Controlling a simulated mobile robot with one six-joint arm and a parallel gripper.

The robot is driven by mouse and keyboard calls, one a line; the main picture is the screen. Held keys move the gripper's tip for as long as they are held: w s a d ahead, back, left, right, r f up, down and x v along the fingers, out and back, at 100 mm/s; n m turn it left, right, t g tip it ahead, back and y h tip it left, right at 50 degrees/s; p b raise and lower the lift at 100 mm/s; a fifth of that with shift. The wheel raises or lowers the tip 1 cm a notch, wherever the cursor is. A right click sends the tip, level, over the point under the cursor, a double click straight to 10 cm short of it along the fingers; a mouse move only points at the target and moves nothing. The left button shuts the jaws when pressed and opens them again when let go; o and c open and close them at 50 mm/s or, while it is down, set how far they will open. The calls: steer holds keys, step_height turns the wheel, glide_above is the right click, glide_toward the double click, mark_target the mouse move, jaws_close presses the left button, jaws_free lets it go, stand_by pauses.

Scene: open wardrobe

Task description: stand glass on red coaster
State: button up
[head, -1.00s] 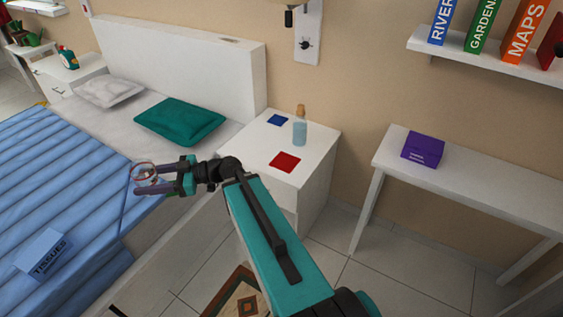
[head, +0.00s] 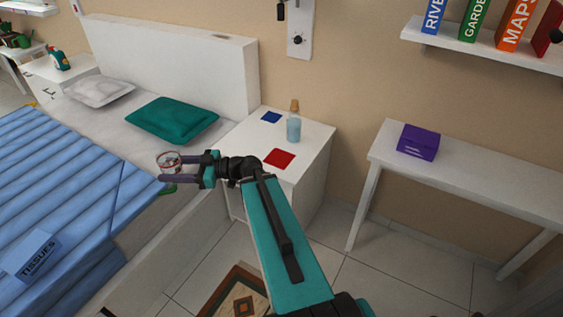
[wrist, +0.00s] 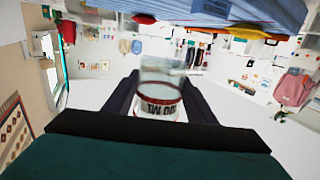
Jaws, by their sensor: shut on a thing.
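My gripper (head: 168,168) is shut on a clear glass with a red-lined band (head: 170,160), held in the air over the near side of the bed in the head view. In the wrist view the glass (wrist: 160,88) sits between both fingers, its banded end close to the palm; dark lettering on it looks upside down. The red coaster (head: 279,158) lies flat and bare on the front part of the white nightstand (head: 308,152), to the right of my gripper.
A blue coaster (head: 271,117) and a corked bottle of pale blue liquid (head: 294,125) stand at the back of the nightstand. A tissue box (head: 37,256) lies on the blue bed. A purple box (head: 418,142) sits on the white side table (head: 490,180).

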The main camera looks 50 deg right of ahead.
steer(key=s+d+f+m+t+h+b, duration=0.1)
steer(key=s+d+f+m+h+b, duration=0.1)
steer(key=d, duration=0.9)
steer(key=s+d+f+m+t+h+b, duration=0.2)
steer(key=s+d+f+h+b, duration=0.3)
steer(key=d, duration=0.6)
steer(key=s+d+f+m+t+h+b, duration=0.1)
steer(key=s+d+f+m+h+b, duration=0.2)
steer(key=d+f, duration=0.4)
steer(key=s+d+m, duration=0.1)
steer(key=s+d, duration=0.1)
steer(key=d, duration=0.2)
steer(key=shift+s+t+h+b, duration=0.3)
steer(key=shift+h+b, duration=0.05)
steer(key=shift+h, duration=0.05)
steer(key=shift+w+d+f+b, duration=0.25)
steer(key=shift+d+b, duration=0.05)
steer(key=shift+b, duration=1)
steer(key=shift+w+d+b, duration=0.1)
steer(key=shift+w+b, duration=0.05)
steer(key=shift+b, duration=0.55)
steer(key=shift+w+d+f+b, duration=0.15)
steer(key=shift+w+d+b, duration=0.55)
steer(key=shift+w+d, duration=1.05)
steer(key=shift+w+d+f+b, duration=0.15)
steer(key=shift+w+d+b, duration=0.6)
steer(key=shift+w+d, duration=0.95)
steer(key=shift+w+d+f+b, duration=0.15)
steer(key=shift+w+d+b, duration=0.55)
steer(key=shift+w+d, duration=1.05)
